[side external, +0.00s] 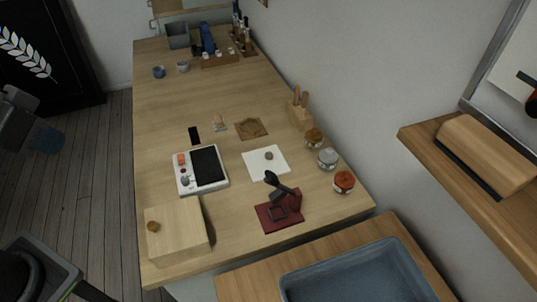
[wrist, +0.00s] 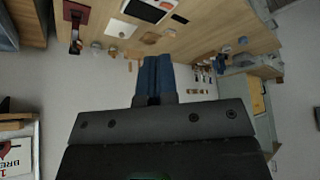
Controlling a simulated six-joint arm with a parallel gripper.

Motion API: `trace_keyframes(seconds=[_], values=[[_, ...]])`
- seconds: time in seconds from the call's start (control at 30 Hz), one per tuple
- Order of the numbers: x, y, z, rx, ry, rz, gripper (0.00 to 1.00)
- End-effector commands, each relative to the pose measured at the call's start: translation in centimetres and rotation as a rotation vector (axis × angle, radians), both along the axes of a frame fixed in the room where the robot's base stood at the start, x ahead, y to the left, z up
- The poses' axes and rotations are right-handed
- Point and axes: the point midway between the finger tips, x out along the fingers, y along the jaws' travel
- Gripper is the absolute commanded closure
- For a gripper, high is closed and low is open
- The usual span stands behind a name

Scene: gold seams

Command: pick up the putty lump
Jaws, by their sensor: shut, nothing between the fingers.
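A small grey lump (side external: 269,156), which looks like the putty lump, sits on a white sheet (side external: 256,167) in the middle of the table. In the wrist view the white sheet (wrist: 116,29) shows near the top, and the lump is too small to make out clearly. My gripper (wrist: 157,60) has blue fingers, closed together with nothing between them. In the side view my gripper (side external: 48,140) is at the far left, over the floor beyond the table's left edge, well apart from the lump.
Near the sheet are a white tray with a black pad (side external: 208,166), a dark red stand with a black arm (side external: 270,222), jars (side external: 328,158) along the wall and a wooden block (side external: 174,232). A brown mat (side external: 251,129) lies behind. The table's left middle (side external: 160,110) is clear.

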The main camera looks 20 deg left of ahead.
Motion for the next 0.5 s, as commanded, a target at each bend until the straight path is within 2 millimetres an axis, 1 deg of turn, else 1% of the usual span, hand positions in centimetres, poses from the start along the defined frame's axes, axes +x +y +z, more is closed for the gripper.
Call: trace_keyframes(seconds=[0.47,0.5], values=[[0.00,0.00,0.00,0.000,0.000,0.000,1.00],[0.00,0.00,0.00,0.000,0.000,0.000,0.97]])
